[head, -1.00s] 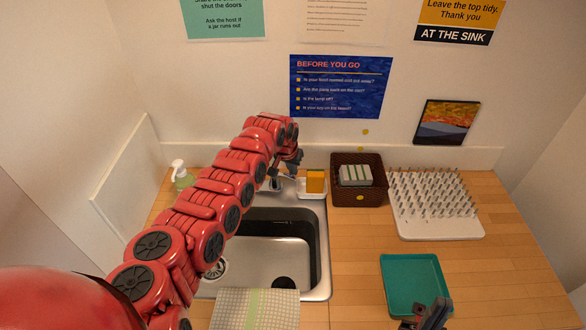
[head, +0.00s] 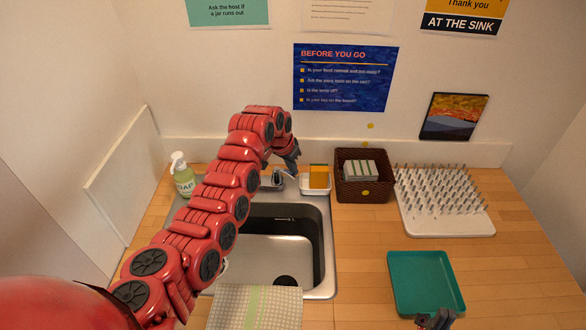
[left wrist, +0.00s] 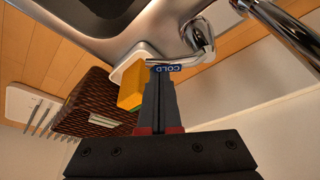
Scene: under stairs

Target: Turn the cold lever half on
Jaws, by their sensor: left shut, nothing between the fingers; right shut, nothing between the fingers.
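The cold lever (left wrist: 196,58) is a bent chrome handle with a blue label reading COLD, seen at the top middle of the left wrist view. My left gripper (left wrist: 162,80) is shut and empty, with its fingertips at the blue label; I cannot tell whether they touch it. In the head view my left gripper (head: 291,160) is behind the sink, close to the sponge, and my arm hides much of the tap. My right gripper (head: 436,321) is shut and empty at the bottom edge, by the teal tray.
The steel sink (head: 327,250) has a checked cloth (head: 255,308) over its front. An orange sponge (head: 319,177) in a white dish, a brown basket (head: 362,195), a spiked rack (head: 445,222) and a teal tray (head: 425,284) stand right. A soap bottle (head: 183,178) stands left.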

